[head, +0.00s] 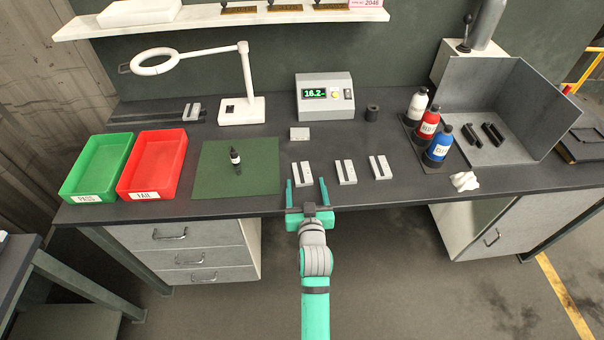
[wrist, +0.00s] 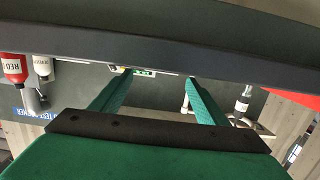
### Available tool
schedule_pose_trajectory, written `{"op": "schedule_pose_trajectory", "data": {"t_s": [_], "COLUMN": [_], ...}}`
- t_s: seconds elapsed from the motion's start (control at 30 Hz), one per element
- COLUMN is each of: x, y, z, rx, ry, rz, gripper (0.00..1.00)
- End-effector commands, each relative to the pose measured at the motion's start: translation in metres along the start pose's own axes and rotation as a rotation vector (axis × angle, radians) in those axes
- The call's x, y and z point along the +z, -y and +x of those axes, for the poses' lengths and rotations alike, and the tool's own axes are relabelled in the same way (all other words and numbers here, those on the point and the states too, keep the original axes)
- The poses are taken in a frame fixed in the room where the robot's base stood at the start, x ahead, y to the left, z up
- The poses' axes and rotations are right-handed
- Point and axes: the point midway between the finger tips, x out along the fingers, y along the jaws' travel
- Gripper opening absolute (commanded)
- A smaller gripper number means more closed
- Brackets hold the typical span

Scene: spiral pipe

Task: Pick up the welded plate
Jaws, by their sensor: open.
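Small grey metal plates lie in a row near the bench's front edge in the head view: a left plate (head: 297,176), a middle plate (head: 341,174) and a right plate (head: 375,169). Each has a dark stripe along it. I cannot tell which is the welded plate. My gripper (head: 305,182) is open and empty at the front edge, its fingers pointing at the bench, with the left plate between or just beyond the fingertips in the picture. Its two green fingers also show apart in the wrist view (wrist: 158,77), where no plate is clearly visible.
A grey block (head: 299,134) sits before the display box (head: 325,97). A green mat (head: 215,175) bears a small bottle (head: 235,157). Green (head: 97,190) and red (head: 152,188) trays stand left. Bottles (head: 440,146) and a white lump (head: 464,181) stand right.

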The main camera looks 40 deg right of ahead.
Motion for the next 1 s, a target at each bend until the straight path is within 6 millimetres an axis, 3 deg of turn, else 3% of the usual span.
{"op": "schedule_pose_trajectory", "data": {"t_s": [0.3, 0.63, 0.9, 1.0], "x": [0.005, 0.005, 0.005, 0.003], "y": [0.004, 0.004, 0.004, 0.004], "z": [0.041, 0.047, 0.047, 0.047], "rx": [-0.003, -0.003, -0.003, -0.003], "ry": [-0.001, -0.001, 0.000, -0.005], "rz": [0.000, 0.000, 0.000, 0.000], "gripper": [0.68, 0.68, 0.04, 0.00]}}
